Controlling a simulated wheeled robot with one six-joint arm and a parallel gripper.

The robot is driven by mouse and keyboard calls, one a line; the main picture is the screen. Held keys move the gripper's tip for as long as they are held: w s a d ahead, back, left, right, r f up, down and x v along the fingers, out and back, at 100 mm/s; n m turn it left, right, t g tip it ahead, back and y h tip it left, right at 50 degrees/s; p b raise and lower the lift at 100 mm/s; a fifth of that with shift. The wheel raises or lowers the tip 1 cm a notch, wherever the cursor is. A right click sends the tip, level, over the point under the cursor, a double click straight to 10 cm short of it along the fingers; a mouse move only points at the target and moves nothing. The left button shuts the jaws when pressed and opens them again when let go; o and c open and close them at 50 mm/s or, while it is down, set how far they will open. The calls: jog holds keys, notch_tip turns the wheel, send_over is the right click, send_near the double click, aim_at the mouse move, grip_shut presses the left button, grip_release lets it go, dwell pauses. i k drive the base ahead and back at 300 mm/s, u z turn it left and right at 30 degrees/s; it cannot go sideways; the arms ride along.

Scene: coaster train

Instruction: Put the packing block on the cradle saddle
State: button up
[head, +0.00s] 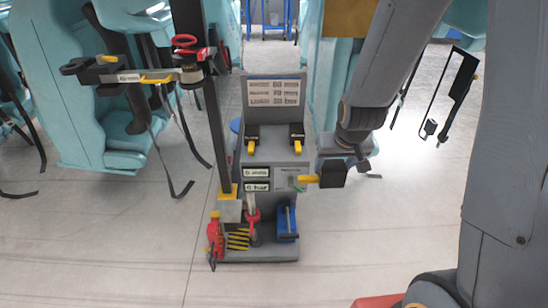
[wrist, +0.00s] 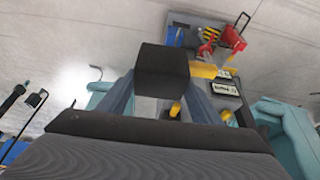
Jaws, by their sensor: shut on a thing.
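A dark, nearly black packing block (wrist: 162,70) is between the two fingers of my gripper (wrist: 160,88) in the wrist view. In the head view the dark block (head: 332,174) shows at the lower end of my arm, just right of the grey stand. My gripper is shut on it, and its fingers are mostly hidden in the head view. A dark forked piece (head: 88,66) on a labelled side arm of the post at left may be the cradle saddle; I cannot tell for certain.
The grey stand (head: 272,125) carries labels, yellow handles and a yellow bar (head: 308,179) beside the block. Red and blue tools (head: 286,222) sit on its base. A dark upright post (head: 215,130) stands at its left. Turquoise seats (head: 75,90) with hanging straps line the left. Front floor is mostly clear.

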aim_at(228, 207)
jog(key=k, duration=0.85)
jog(key=u, duration=0.75)
jog(key=i, duration=1.5)
jog(key=z, duration=0.85)
